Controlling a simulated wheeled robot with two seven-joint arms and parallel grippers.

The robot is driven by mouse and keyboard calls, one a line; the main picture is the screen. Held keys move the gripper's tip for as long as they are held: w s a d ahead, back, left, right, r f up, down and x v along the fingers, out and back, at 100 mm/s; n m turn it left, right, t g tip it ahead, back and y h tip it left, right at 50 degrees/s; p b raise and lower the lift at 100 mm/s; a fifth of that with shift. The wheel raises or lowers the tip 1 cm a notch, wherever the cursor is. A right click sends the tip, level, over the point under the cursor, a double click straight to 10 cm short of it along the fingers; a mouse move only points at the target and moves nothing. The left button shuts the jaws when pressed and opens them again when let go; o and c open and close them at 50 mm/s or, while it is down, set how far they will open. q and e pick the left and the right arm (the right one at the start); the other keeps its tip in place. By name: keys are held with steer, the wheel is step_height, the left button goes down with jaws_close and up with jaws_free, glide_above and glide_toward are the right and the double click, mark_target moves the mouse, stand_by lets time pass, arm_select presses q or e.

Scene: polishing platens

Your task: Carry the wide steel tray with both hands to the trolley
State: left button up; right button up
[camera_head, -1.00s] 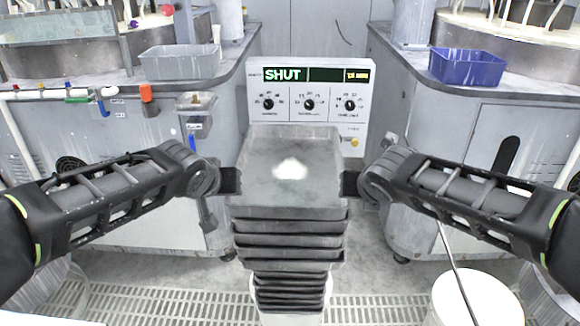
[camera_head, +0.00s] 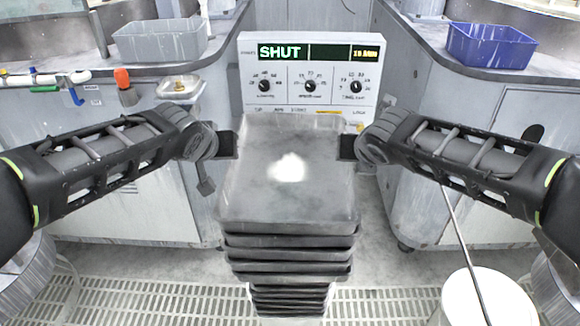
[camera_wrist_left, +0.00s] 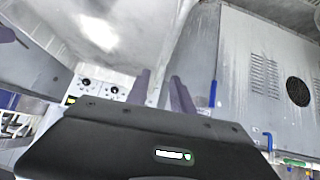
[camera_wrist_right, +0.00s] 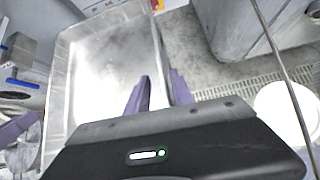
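The wide steel tray (camera_head: 255,195) is the grey tray with a bright white glare, level on top of a dark stack in the middle of the head view. Its side shows in the left wrist view (camera_wrist_left: 170,35) and its inside in the right wrist view (camera_wrist_right: 115,60). My left gripper (camera_head: 236,145) and right gripper (camera_head: 344,147) are at its left and right sides, towards its far end. In both wrist views the purple fingers stand apart, one on each side of the tray's edge; firm contact is not visible. I cannot make out a trolley.
Dark stacked trays (camera_head: 290,268) stand under the steel tray. Behind is a console (camera_head: 310,75) reading SHUT, between two grey machine cabinets. A grey bin (camera_head: 160,40) and a blue bin (camera_head: 490,43) sit on the counters. A white bucket (camera_head: 490,300) with a rod stands front right.

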mark_target(346, 167)
arm_select(q)
steer(key=shift+f, duration=0.1)
arm_select(e)
steer(key=shift+w+f, duration=0.1)
